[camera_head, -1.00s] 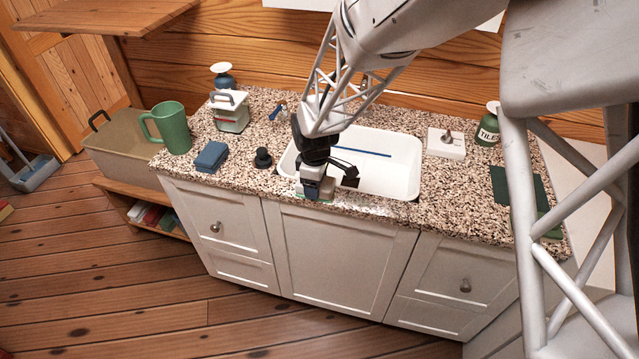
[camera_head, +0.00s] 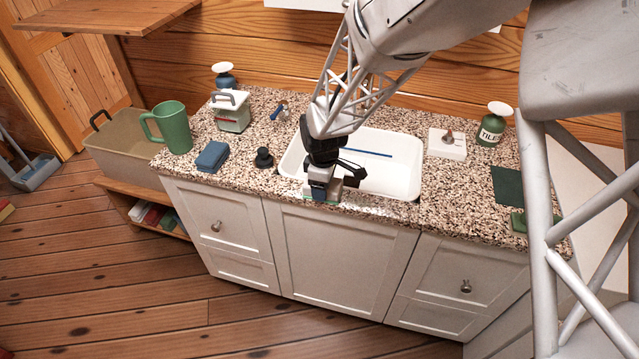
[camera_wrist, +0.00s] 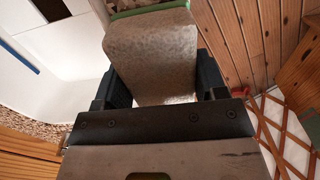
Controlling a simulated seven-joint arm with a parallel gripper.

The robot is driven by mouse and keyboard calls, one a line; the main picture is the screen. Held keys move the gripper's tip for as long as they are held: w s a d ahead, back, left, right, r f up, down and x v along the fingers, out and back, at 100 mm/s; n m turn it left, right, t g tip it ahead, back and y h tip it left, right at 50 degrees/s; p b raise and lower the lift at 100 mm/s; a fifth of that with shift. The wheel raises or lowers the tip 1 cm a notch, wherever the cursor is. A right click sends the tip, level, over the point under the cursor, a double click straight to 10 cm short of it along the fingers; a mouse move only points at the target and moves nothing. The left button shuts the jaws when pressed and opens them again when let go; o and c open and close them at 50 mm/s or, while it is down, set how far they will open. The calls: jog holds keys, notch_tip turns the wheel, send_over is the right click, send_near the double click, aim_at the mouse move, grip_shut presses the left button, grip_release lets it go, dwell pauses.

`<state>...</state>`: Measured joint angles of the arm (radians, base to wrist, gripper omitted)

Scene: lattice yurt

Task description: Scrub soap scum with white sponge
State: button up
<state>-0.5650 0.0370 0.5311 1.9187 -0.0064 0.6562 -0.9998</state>
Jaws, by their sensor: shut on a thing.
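My gripper (camera_head: 322,190) is low over the front rim of the white sink (camera_head: 408,165), pointing down. It is shut on the white sponge (camera_wrist: 155,55), a pale grey-white block between the dark fingers in the wrist view, with a green layer at its far end. In the head view the sponge (camera_head: 335,190) is mostly hidden by the fingers, at the counter's front strip. Faint whitish marks, perhaps the soap scum (camera_head: 372,207), show on the speckled counter right of the gripper. I cannot tell how firmly the sponge touches the counter.
On the speckled counter (camera_head: 450,195), a blue block (camera_head: 212,156), black knob-like item (camera_head: 263,158), green mug (camera_head: 172,127) and white scale (camera_head: 231,111) stand left. A white block (camera_head: 447,144), green jar (camera_head: 489,128) and dark green cloth (camera_head: 507,186) are right.

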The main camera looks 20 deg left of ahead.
aim_at(338, 186)
jog(key=shift+d, duration=0.2)
jog(key=shift+d+r, duration=0.1)
jog(key=shift+d, duration=0.75)
jog(key=shift+d, duration=0.15)
jog(key=shift+d, duration=0.8)
jog(key=shift+d, duration=0.1)
jog(key=shift+d, duration=0.9)
jog(key=shift+d, duration=0.1)
